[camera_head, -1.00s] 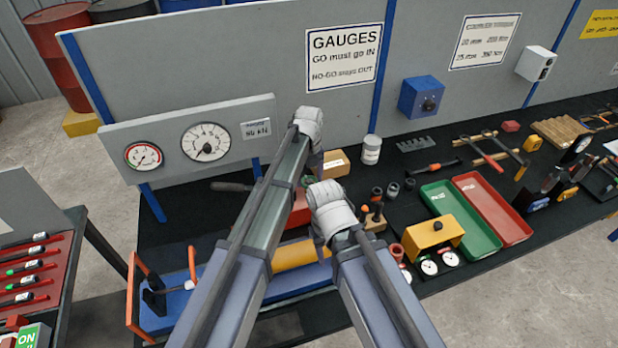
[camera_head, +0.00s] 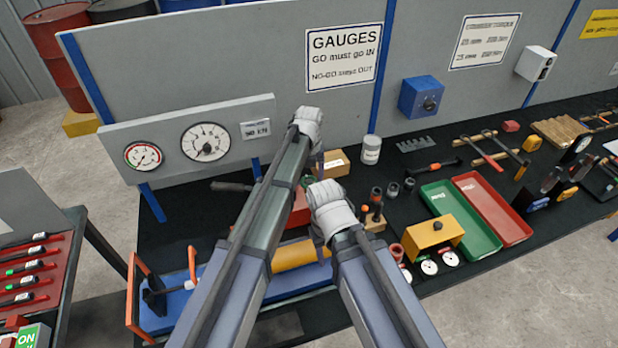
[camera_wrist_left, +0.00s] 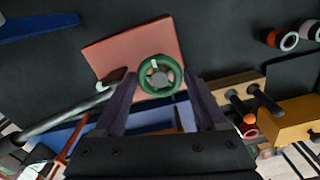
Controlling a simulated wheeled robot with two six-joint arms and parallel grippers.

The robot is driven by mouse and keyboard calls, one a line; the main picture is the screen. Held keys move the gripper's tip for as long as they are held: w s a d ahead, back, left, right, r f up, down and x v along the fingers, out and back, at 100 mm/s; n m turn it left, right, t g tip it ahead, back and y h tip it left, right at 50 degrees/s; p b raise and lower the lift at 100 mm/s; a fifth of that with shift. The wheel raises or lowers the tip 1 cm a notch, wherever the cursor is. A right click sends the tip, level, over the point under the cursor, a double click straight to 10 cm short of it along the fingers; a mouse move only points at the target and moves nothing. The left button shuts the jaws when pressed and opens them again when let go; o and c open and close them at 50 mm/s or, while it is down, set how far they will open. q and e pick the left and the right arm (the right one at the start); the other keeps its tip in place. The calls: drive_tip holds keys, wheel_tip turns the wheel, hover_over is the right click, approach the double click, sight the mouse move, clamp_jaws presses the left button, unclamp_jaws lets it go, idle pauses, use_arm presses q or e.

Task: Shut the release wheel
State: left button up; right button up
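The green release wheel (camera_wrist_left: 160,75) sits on a red block (camera_wrist_left: 110,55) in the left wrist view. My left gripper (camera_wrist_left: 161,88) is open, with its two dark fingers on either side of the wheel's near part. I cannot tell whether the fingers touch its rim.
A blue base (camera_head: 180,308) with an orange frame, a red lever (camera_head: 192,263) and a yellow cylinder (camera_head: 295,255) lies below my arms. Two dial gauges (camera_head: 205,142) are on a grey panel behind. A cardboard box (camera_head: 333,165) and a yellow block (camera_head: 432,233) stand to the right.

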sight(309, 181)
use_arm(q)
drive_tip(key=o, duration=0.4)
drive_tip(key=shift+c, duration=0.2)
drive_tip(key=shift+r, duration=0.1)
wheel_tip(309, 181, up, 8)
drive_tip(key=p, duration=0.8)
drive_tip(key=shift+f, duration=0.2)
